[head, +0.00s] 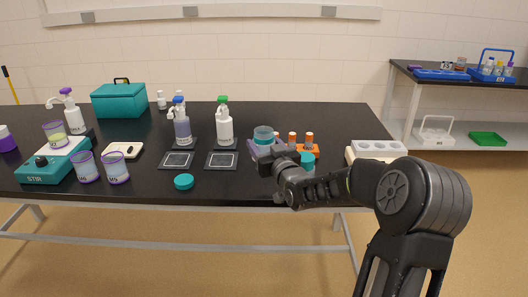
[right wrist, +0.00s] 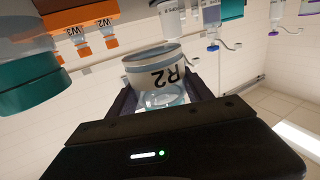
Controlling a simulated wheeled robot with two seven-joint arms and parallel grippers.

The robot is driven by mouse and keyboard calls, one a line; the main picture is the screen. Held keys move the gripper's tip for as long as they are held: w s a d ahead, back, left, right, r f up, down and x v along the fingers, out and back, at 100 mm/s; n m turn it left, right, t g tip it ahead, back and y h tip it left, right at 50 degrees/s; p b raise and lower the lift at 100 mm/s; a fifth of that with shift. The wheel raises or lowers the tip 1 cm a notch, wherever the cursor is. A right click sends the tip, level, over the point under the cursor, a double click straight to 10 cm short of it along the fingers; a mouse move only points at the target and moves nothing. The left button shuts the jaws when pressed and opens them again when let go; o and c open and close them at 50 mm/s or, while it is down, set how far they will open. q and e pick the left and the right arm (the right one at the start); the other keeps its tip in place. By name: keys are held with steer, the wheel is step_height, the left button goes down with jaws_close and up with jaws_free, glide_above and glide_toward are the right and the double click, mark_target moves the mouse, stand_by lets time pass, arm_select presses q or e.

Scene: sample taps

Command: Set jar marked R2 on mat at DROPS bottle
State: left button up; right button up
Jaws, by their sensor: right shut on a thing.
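The jar marked R2 (right wrist: 158,75) is clear, with a dark-lettered white label, and sits between my right gripper's jaws (right wrist: 165,100) in the right wrist view. In the head view the jar (head: 263,134) shows above my right gripper (head: 264,150), which is shut on it. Whether its base touches the bench is hidden. Two dispenser bottles stand left of it: one blue-topped (head: 182,128), one green-topped (head: 224,127). A dark square mat lies before each, left (head: 177,160) and right (head: 222,160); both are bare. My left gripper is out of view.
Orange-topped vials in an orange rack (head: 308,148) and a teal-lidded jar (head: 307,160) stand close right of my gripper. A teal lid (head: 184,181) lies near the front edge. Purple-rimmed jars (head: 117,168) and a teal stirrer (head: 52,165) stand left.

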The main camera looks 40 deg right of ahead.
steer(key=shift+r, duration=0.6)
steer(key=shift+r, duration=0.1)
stand_by(0.6)
steer(key=shift+r, duration=0.5)
steer(key=shift+s+a+r, duration=0.15)
steer(key=shift+r, duration=0.05)
steer(key=a+f+n+y+p, duration=0.1)
steer(key=a+f, duration=0.3)
steer(key=a, duration=0.5)
steer(key=s+a+f+n+y+p, duration=0.1)
steer(key=a+f, duration=0.4)
steer(key=a, duration=0.5)
steer(key=s+a+f+n+y+p, duration=0.1)
steer(key=a+f+y, duration=0.1)
steer(key=a+f, duration=0.3)
steer(key=a, duration=0.4)
steer(key=shift+a+t+y, duration=0.3)
steer(key=shift+a, duration=0.05)
